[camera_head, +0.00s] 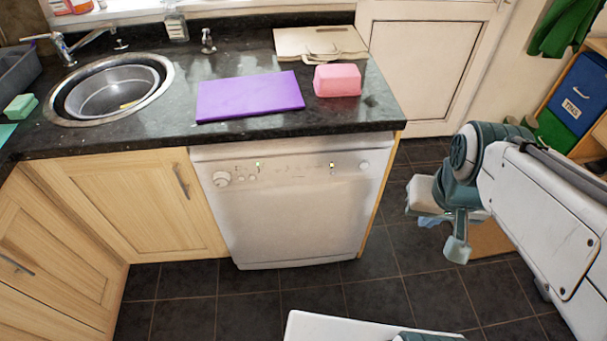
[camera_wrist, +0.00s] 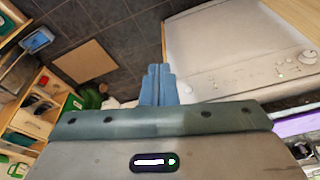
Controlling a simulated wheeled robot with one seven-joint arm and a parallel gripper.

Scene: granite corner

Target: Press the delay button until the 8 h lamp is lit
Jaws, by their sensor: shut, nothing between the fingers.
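The white dishwasher (camera_head: 290,215) stands under the dark counter, its door shut. Its control panel has a large dial (camera_head: 221,178) at the left, small buttons, and a round button (camera_head: 364,165) at the far right. One small lamp glows green at the panel's left (camera_head: 258,164) and another glows yellowish toward the right (camera_head: 331,166). The labels are too small to read, so I cannot tell which delay lamp is lit. My gripper (camera_head: 456,250) is shut and empty, right of the dishwasher and apart from it. The wrist view shows its blue fingers together (camera_wrist: 158,82), with the panel (camera_wrist: 270,78) to the right.
A purple board (camera_head: 250,96), a pink block (camera_head: 337,80) and a beige board (camera_head: 320,42) lie on the counter, right of the sink (camera_head: 112,90). A shelf with a blue bin (camera_head: 578,95) stands at the far right.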

